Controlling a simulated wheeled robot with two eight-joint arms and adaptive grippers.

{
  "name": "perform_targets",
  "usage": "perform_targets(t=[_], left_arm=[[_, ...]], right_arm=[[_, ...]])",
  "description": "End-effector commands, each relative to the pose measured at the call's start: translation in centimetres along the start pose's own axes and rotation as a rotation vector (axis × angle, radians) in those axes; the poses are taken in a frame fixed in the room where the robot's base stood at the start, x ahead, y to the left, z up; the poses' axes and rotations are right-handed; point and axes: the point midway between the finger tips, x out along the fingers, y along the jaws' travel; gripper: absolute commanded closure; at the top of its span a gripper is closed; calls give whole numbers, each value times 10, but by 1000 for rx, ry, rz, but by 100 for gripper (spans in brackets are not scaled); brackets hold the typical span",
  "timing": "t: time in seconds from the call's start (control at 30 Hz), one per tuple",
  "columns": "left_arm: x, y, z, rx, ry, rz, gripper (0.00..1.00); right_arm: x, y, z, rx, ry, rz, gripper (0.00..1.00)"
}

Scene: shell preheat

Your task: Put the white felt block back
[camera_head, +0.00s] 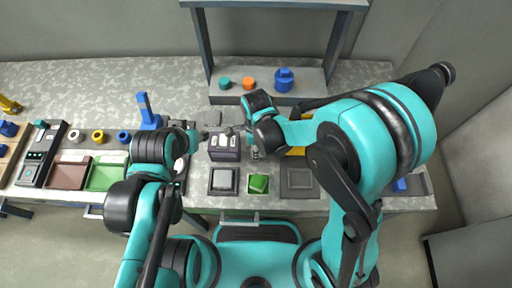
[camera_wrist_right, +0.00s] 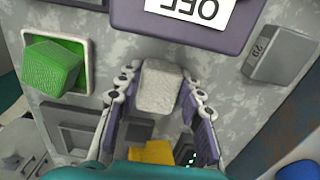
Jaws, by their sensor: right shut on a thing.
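The white felt block (camera_wrist_right: 158,88) is pale and rough, and it stands between the fingers of my right gripper (camera_wrist_right: 160,118) in the right wrist view. My right gripper is shut on it. In the head view the right gripper (camera_head: 256,150) points down just right of the purple box (camera_head: 224,154), mostly hidden by its own wrist. Whether the block touches the bench below cannot be told. My left gripper (camera_head: 186,158) is left of the purple box, and its fingers are too hidden to read.
A green block (camera_head: 258,184) sits on a green pad, between a grey square pad (camera_head: 223,182) and a dark tray (camera_head: 299,188). A grey block (camera_wrist_right: 280,55) lies beside the purple box. A yellow thing (camera_wrist_right: 152,152) is nearby. A shelf (camera_head: 312,88) holds coloured pieces behind.

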Motion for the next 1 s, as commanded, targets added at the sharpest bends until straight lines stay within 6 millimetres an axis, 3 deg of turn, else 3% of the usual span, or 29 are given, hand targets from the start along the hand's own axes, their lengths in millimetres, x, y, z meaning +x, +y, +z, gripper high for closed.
perform_targets(t=[0.07,0.1,0.17,0.57,1.0], left_arm=[[4,0,3,0,0,0,60],[2,0,2,0,0,0,60],[2,0,2,0,0,0,60],[-3,0,-2,0,0,0,60],[-32,0,-23,0,0,0,60]], right_arm=[[4,0,0,0,0,0,95],[3,0,0,0,0,0,53],[2,0,0,0,0,0,43],[-6,0,0,0,0,0,43],[-97,0,0,0,0,0,43]])
